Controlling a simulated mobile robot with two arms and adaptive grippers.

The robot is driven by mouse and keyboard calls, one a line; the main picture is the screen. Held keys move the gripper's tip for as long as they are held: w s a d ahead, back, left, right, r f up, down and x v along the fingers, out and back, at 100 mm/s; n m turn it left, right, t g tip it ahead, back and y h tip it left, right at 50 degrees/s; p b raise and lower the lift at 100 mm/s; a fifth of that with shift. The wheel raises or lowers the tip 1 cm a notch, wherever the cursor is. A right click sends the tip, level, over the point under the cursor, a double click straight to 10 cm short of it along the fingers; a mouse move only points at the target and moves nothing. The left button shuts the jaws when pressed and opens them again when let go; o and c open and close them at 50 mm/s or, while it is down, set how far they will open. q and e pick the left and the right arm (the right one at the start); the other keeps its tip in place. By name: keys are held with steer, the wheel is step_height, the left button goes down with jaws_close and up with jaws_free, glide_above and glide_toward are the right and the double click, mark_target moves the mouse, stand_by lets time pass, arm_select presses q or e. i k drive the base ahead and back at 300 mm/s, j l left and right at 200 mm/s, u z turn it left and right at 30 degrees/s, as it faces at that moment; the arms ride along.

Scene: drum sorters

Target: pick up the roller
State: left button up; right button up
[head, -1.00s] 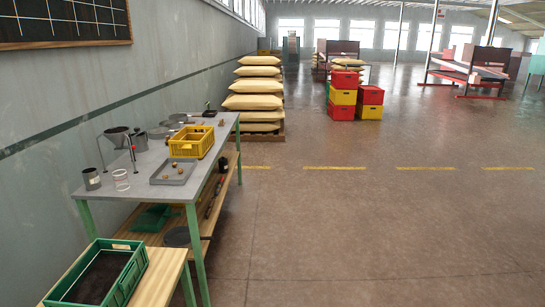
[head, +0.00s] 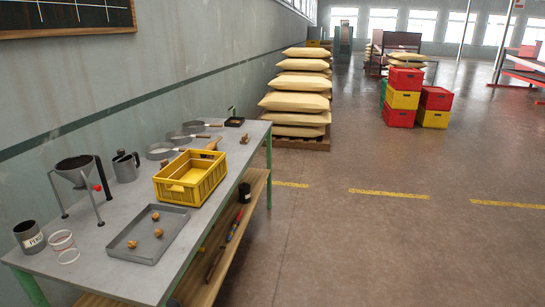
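I cannot clearly make out which thing is the roller. A small brown wooden piece (head: 245,138) lies near the right edge of the grey tabletop (head: 120,221), towards its far end. A larger wooden piece (head: 213,144) lies behind the yellow crate. Long thin tools (head: 234,225) with red and blue parts lie on the lower wooden shelf, partly under the tabletop. These are too small to identify surely. Neither of my grippers is in view.
Stacked sacks (head: 296,102) and crates (head: 404,99) stand beyond. The floor right of the table is clear.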

mark_target(211, 145)
steer(key=i+l+u, duration=0.2)
steer(key=i+u, duration=0.15)
steer(key=i+l+u, duration=0.35)
steer(key=i, duration=0.2)
steer(key=i+l+u, duration=0.1)
steer(key=i+l, duration=0.5)
